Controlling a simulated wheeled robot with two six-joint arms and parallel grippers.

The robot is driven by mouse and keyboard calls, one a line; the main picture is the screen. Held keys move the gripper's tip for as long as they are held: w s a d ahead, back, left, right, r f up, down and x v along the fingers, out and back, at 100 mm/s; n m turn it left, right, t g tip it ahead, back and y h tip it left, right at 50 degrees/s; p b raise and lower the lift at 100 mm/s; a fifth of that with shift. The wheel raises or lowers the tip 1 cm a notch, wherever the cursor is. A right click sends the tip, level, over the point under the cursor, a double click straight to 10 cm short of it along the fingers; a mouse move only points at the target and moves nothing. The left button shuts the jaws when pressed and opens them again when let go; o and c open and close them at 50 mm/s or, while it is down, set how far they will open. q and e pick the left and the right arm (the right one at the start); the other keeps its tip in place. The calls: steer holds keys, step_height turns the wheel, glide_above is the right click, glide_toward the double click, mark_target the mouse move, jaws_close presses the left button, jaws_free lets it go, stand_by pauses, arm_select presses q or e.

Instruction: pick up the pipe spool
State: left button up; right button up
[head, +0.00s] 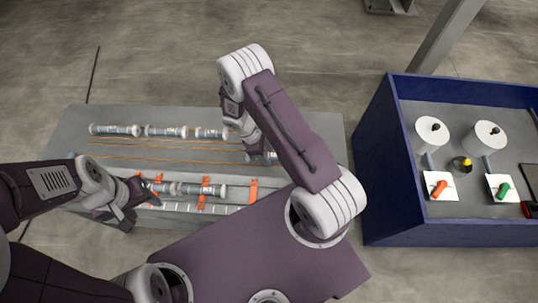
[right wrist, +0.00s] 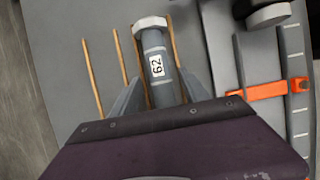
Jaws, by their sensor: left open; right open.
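In the head view my right arm largely covers this spot. Several similar spools (head: 165,131) lie in a row along the back of the grey table. My left gripper (head: 141,192) is open at the table's front left, close to the left end of the assembled pipe (head: 205,189).
Orange clamps (head: 203,193) stand along the pipe at the table's front. Thin brown rods or strips (head: 150,157) run along the grey table (head: 70,140). A blue-walled bench (head: 372,165) with white cylinders and valve handles stands at right, beyond a floor gap.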

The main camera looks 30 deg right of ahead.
mark_target(267, 154)
steer(key=shift+a+r, duration=0.1)
steer(key=shift+a, duration=0.05)
jaws_close()
step_height(267, 154, up, 4)
steer(key=shift+r+b, duration=0.15)
steer(key=shift+b, duration=0.2)
steer(key=s+d+r+b, duration=0.1)
steer(key=s+r, duration=0.5)
steer(key=s, duration=0.5)
steer(key=shift+s+d+r, duration=0.25)
steer(key=shift+d+r, duration=0.1)
steer(key=shift+d, duration=0.05)
